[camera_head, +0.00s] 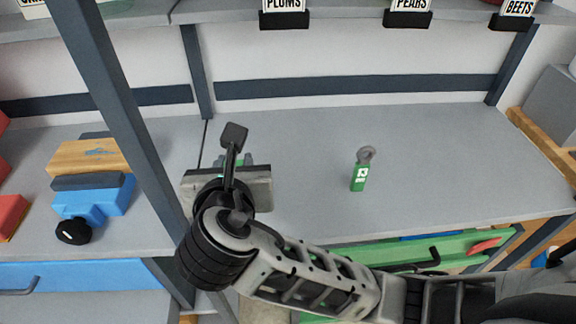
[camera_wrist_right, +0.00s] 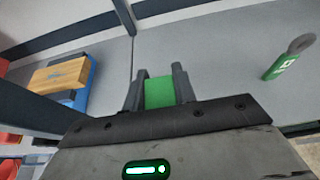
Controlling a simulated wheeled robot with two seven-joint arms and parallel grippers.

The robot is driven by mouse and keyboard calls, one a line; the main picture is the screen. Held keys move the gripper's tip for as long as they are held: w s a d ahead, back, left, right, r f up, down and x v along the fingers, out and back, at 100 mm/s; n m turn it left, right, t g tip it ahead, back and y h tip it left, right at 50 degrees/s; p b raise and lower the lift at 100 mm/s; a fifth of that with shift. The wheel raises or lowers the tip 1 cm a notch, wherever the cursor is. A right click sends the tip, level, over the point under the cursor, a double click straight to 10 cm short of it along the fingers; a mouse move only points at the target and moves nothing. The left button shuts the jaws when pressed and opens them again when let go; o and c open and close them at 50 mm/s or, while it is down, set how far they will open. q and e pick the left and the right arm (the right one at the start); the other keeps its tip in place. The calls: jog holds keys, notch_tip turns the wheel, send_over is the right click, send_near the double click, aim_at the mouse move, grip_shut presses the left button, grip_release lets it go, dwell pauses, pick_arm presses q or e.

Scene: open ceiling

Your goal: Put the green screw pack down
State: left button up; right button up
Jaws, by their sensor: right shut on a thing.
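My right gripper (camera_head: 234,161) reaches in from the right, over the left end of the grey shelf surface (camera_head: 300,190). In the wrist view the right gripper (camera_wrist_right: 158,88) is shut on a green screw pack (camera_wrist_right: 159,92), which sits between its two dark fingers. In the head view the pack is mostly hidden behind the gripper body, with only bits of green showing. I cannot tell whether the pack touches the surface. My left gripper is not in view.
A green tagged item with a grey ring (camera_head: 359,178) stands to the right. A blue and wood-topped tool (camera_head: 95,190) lies left of the dark post (camera_head: 125,120). A green drawer (camera_head: 390,252) is below the front edge. The surface's middle and right are mostly clear.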

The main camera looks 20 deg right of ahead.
jog(key=w+d+f, duration=0.4)
jog(key=d+f, duration=0.1)
jog(key=w+d+f, duration=0.2)
jog(key=d+f, duration=0.1)
jog(key=shift+d, duration=0.25)
jog(key=shift+d+f, duration=0.2)
jog(key=shift+f, duration=1.05)
jog(key=shift+w+f, duration=0.1)
jog(key=shift+f, duration=0.4)
jog(key=shift+f, duration=0.15)
jog(key=o, duration=1)
jog(key=shift+o, duration=0.2)
